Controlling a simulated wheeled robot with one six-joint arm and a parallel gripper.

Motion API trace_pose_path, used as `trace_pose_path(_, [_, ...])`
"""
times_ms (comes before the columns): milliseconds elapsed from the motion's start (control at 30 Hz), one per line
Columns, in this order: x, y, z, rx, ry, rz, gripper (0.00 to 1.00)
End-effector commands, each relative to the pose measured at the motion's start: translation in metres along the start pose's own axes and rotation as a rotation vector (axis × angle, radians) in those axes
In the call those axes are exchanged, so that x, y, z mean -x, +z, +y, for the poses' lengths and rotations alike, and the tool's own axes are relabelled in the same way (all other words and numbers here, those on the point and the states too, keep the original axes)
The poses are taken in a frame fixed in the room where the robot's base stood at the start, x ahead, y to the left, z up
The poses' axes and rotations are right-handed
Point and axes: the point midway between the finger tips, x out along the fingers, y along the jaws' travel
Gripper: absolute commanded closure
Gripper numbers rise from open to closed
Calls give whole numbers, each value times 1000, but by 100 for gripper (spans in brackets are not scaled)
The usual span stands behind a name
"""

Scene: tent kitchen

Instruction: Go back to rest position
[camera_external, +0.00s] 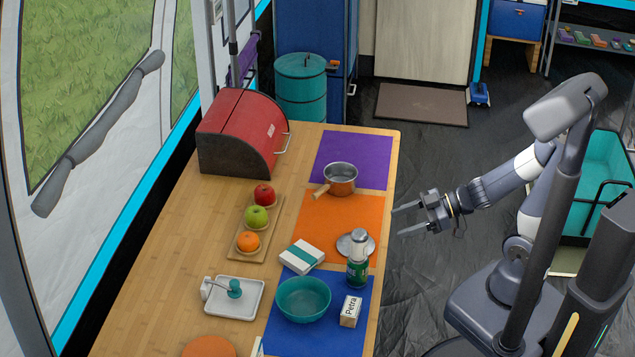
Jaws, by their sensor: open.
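My gripper (408,219) is open and empty. It hangs in the air at the right edge of the wooden table (180,255), pointing left toward the orange mat, and touches nothing that I can see. My arm reaches left from my base at the right of the picture, with its wrist roughly level.
A saucepan (340,179) stands near a purple mat (352,158). A teal bowl (303,300), a green bottle (357,268), a white box (302,257) and a "Petra" carton (350,311) stand nearer the front. A fruit board (269,228) and red bread box (243,134) lie left. Dark floor (425,290) is clear beside the table.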

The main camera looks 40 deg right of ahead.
Motion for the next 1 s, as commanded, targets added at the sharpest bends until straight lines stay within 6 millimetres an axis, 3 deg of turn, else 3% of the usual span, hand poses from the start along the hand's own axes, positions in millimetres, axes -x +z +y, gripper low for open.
trace_pose_path(367, [-20, 2, 0, 2, -4, 0, 39])
trace_pose_path(1000, [-122, 3, -1, 1, -3, -1, 39])
